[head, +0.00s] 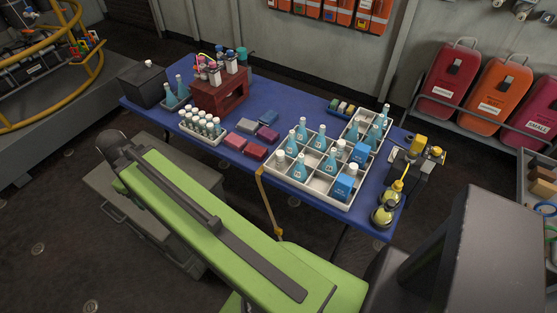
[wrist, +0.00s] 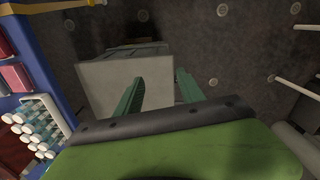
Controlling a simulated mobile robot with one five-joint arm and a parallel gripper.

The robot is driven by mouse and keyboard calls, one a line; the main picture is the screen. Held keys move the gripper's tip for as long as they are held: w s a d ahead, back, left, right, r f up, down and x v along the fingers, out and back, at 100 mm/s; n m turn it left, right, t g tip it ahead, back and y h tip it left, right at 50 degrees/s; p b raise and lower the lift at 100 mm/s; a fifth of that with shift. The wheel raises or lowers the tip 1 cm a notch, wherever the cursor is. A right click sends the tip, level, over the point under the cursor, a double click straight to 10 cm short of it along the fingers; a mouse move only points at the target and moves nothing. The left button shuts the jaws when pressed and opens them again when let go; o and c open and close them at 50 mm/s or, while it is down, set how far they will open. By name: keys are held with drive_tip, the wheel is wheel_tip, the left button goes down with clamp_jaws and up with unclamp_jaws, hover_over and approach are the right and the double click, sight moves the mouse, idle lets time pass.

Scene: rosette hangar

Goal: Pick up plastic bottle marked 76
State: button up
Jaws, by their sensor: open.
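Several plastic bottles stand upright on the blue table (head: 225,158). Light-blue conical bottles with white caps, such as one (head: 298,170) near the front, and squarer blue ones, such as one (head: 345,186) at the front right, stand in a white divided tray (head: 305,193). More conical bottles stand at the table's back left and back right. Their labels are too small to read, so I cannot tell which is marked 76. My gripper (wrist: 159,77) is open and empty in the wrist view, its two green fingers apart over the floor, away from the table.
A white rack of small capped bottles (head: 201,127), a dark red rack (head: 220,95), and pink and purple boxes (head: 249,126) occupy the table's left and middle. Yellow-topped items (head: 385,214) stand at the right end. A grey cabinet (wrist: 105,85) stands beyond my fingers.

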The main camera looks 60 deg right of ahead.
drive_tip(key=s+d+r+n+p, duration=0.1)
drive_tip(key=d+n, duration=0.1)
drive_tip(key=d, duration=0.6)
drive_tip(key=s+d+r+n, duration=0.1)
drive_tip(key=s+d+n, duration=0.1)
drive_tip(key=d, duration=0.7)
wheel_tip(320, 180, up, 2)
drive_tip(key=n+p, duration=0.3)
drive_tip(key=n, duration=0.6)
hover_over(280, 159)
drive_tip(key=d, duration=0.1)
drive_tip(key=f+b, duration=0.5)
drive_tip(key=b, duration=0.1)
drive_tip(key=f+b, duration=1.2)
drive_tip(key=shift+w+d+f, duration=0.1)
drive_tip(key=shift+w+f, duration=0.15)
drive_tip(key=shift+w, duration=0.1)
drive_tip(key=shift+r, duration=0.15)
clamp_jaws()
